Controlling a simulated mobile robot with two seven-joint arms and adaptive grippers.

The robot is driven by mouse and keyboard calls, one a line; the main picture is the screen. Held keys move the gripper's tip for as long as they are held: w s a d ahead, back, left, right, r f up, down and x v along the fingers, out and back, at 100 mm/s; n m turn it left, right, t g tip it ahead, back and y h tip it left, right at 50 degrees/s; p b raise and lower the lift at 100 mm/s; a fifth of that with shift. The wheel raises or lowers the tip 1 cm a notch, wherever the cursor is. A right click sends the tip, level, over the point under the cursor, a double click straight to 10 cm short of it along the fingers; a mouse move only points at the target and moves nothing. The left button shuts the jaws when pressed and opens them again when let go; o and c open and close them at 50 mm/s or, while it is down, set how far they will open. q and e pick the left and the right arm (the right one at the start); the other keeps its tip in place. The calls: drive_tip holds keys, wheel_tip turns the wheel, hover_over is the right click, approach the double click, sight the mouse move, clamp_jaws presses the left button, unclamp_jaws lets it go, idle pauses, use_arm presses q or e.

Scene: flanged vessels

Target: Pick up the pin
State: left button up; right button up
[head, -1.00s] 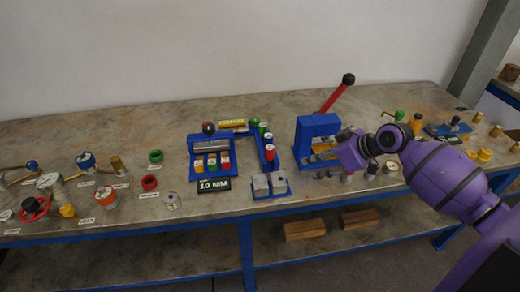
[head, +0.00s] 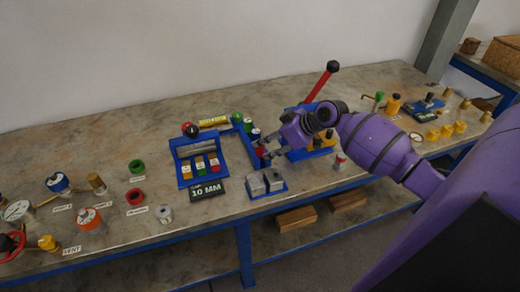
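No single part is marked as the pin. My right gripper (head: 266,147) is at the right side of this rack, close to the blue and red cylinders. Its two fingers look apart, with nothing clearly held between them; whether they touch a cylinder cannot be told. My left gripper is not in view.
A blue press with a red lever (head: 322,82) stands behind my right arm, partly hidden. A blue stand (head: 185,165) with a 10 MM sign (head: 207,190) is left of the rack. Grey blocks (head: 265,183) sit in front. Valve parts fill the bench's left.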

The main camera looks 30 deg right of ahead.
drive_tip(key=shift+x, duration=1)
drive_tip(key=shift+r, duration=0.1)
drive_tip(key=shift+c, duration=0.4)
clamp_jaws()
